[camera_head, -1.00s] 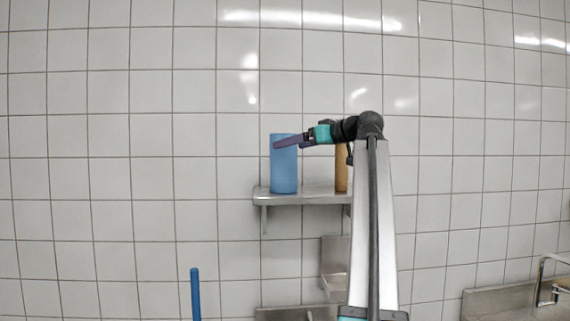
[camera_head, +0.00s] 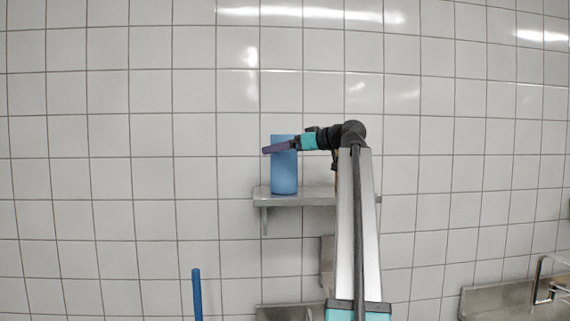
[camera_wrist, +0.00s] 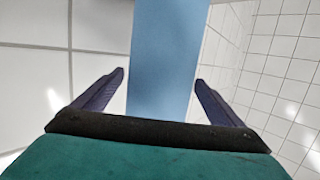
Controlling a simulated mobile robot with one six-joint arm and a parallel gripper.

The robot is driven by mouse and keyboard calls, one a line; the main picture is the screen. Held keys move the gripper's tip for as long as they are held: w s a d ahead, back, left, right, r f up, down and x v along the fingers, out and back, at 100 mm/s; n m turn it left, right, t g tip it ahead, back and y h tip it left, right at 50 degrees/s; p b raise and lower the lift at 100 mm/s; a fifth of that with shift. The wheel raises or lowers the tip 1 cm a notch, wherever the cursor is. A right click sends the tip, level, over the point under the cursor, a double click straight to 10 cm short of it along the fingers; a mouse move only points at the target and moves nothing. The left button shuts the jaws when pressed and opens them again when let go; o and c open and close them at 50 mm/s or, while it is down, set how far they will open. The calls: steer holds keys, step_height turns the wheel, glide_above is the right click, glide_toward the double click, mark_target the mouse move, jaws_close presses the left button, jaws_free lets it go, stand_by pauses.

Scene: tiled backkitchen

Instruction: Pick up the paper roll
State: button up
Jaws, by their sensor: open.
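The paper roll (camera_head: 285,175) is a tall blue cylinder standing upright on a metal wall shelf (camera_head: 318,199). My gripper (camera_head: 268,150) reaches across the roll's upper part from the right in the head view. In the wrist view the blue roll (camera_wrist: 163,65) fills the middle, between the two open purple fingers of my gripper (camera_wrist: 160,78). A gap shows on each side of the roll, and I see no finger touching it. The roll's lower end is hidden in the wrist view.
A blue upright pole (camera_head: 196,295) stands at the lower left. A sink area with a metal tap (camera_head: 543,280) is at the lower right. The white tiled wall (camera_head: 130,150) is close behind the shelf. My arm hides the shelf's right part.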

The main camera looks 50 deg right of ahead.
stand_by(0.3)
steer(key=c, duration=1.4)
steer(key=shift+c, duration=0.2)
steer(key=shift+r, duration=0.2)
steer(key=shift+d+r+b, duration=0.1)
steer(key=shift+r+b, duration=0.9)
steer(key=shift+r, duration=0.45)
steer(key=shift+s+r, duration=0.1)
steer(key=shift+r, duration=0.05)
steer(key=s+a+r+b, duration=0.1)
steer(key=s+b, duration=0.4)
steer(key=s, duration=1)
steer(key=shift+s+a+r, duration=0.2)
steer(key=shift+s+a, duration=0.1)
steer(key=shift+a, duration=0.35)
